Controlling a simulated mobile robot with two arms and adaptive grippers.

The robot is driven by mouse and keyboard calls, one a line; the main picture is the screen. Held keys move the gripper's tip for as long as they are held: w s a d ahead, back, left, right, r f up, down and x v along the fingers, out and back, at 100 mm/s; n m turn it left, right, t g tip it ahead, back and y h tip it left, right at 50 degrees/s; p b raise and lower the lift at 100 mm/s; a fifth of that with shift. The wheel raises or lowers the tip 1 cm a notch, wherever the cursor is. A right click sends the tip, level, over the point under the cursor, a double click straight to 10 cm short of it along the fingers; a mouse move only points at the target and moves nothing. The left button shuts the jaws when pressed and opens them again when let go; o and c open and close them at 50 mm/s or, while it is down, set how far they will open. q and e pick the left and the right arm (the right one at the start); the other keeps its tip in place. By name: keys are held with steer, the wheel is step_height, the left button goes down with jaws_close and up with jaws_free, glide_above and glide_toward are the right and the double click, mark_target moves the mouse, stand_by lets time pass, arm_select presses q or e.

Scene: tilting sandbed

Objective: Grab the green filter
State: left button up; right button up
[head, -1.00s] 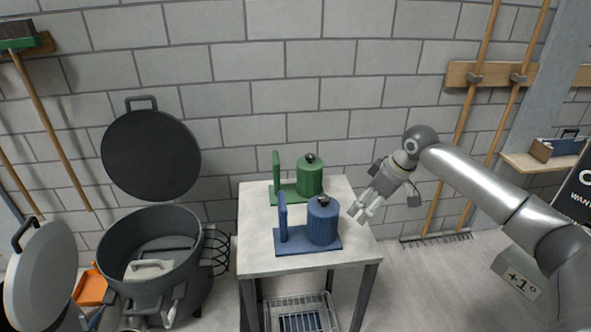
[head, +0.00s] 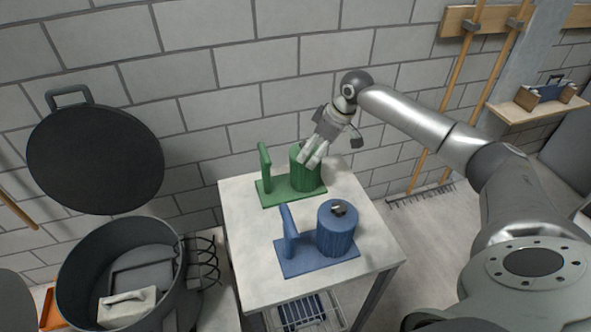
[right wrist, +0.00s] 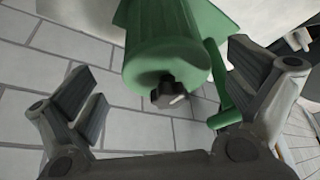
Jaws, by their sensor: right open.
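The green filter (head: 305,168) is a ribbed green cylinder on a green base with an upright plate, standing on the back part of the small table (head: 240,250). My right gripper (head: 312,158) is at the top of the green filter and hides its knob in the head view. In the right wrist view, the green filter (right wrist: 165,55) with its black knob lies between the spread fingers of my right gripper (right wrist: 165,95). The fingers are open, with gaps to the cylinder on both sides. My left gripper is not in view.
A blue filter (head: 336,230) of the same shape stands in front on the same table. A dark round pot (head: 110,280) with an open lid is at the left. Brick wall is close behind the table.

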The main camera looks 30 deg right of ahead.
mark_target(309, 156)
steer(key=shift+w+a+f, duration=0.15)
steer(key=shift+f, duration=0.35)
steer(key=shift+w+f, duration=0.15)
steer(key=shift+f, duration=0.15)
steer(key=x, duration=0.2)
steer(key=p+x, duration=0.1)
steer(key=x, duration=0.1)
steer(key=shift+a, duration=0.4)
steer(key=shift+w+a+f+p, duration=0.1)
steer(key=shift+w+f+p, duration=0.05)
steer(key=shift+f+p, duration=0.2)
steer(key=shift+w+f, duration=0.1)
steer(key=shift+f, duration=0.15)
steer(key=shift+c, duration=0.7)
steer(key=c, duration=1.2)
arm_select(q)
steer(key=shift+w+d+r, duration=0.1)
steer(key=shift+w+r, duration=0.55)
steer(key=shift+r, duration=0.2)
arm_select(e)
steer(key=shift+r, duration=0.1)
steer(key=shift+c, duration=0.4)
